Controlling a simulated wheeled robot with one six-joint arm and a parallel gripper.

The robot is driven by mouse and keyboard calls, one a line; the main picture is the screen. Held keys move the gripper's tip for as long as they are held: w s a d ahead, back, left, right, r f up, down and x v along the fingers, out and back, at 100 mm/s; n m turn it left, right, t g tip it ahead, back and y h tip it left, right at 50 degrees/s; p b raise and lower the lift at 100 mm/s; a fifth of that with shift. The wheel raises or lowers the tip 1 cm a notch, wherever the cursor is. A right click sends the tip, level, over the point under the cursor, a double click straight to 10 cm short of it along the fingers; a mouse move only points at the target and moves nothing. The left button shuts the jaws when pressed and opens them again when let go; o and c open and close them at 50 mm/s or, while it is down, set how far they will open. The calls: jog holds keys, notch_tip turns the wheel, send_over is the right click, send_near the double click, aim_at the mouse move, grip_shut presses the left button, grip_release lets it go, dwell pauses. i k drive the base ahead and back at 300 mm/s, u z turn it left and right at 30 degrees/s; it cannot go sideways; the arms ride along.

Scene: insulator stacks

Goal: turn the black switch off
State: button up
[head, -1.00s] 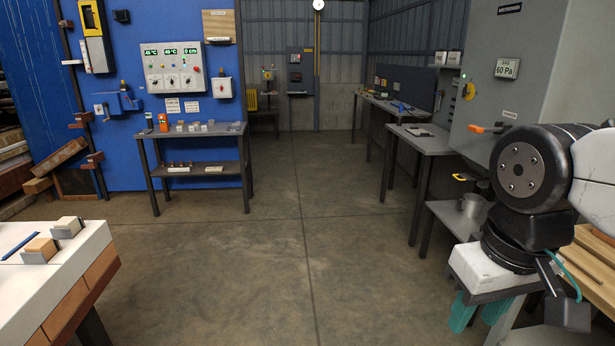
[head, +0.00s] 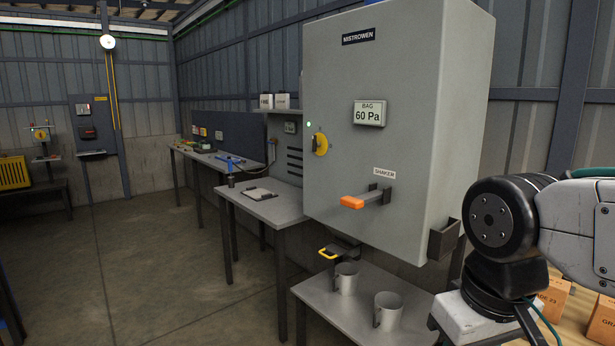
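I cannot make out for sure which part is the black switch. A dark panel (head: 95,122) on the far left wall carries a small dark device with some red (head: 88,131) and a yellow label; it is too small to read a switch position. My gripper (head: 467,318) is at the lower right, on the end of my arm.
A workbench (head: 268,206) runs along the right wall. The floor (head: 150,270) at left is clear.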

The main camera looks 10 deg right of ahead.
aim_at(315, 144)
jog(key=z, duration=0.05)
jog(key=i, duration=0.15)
jog(key=k, duration=0.55)
jog(key=u, duration=0.45)
jog(key=i, duration=1.5)
jog(key=z, duration=0.7)
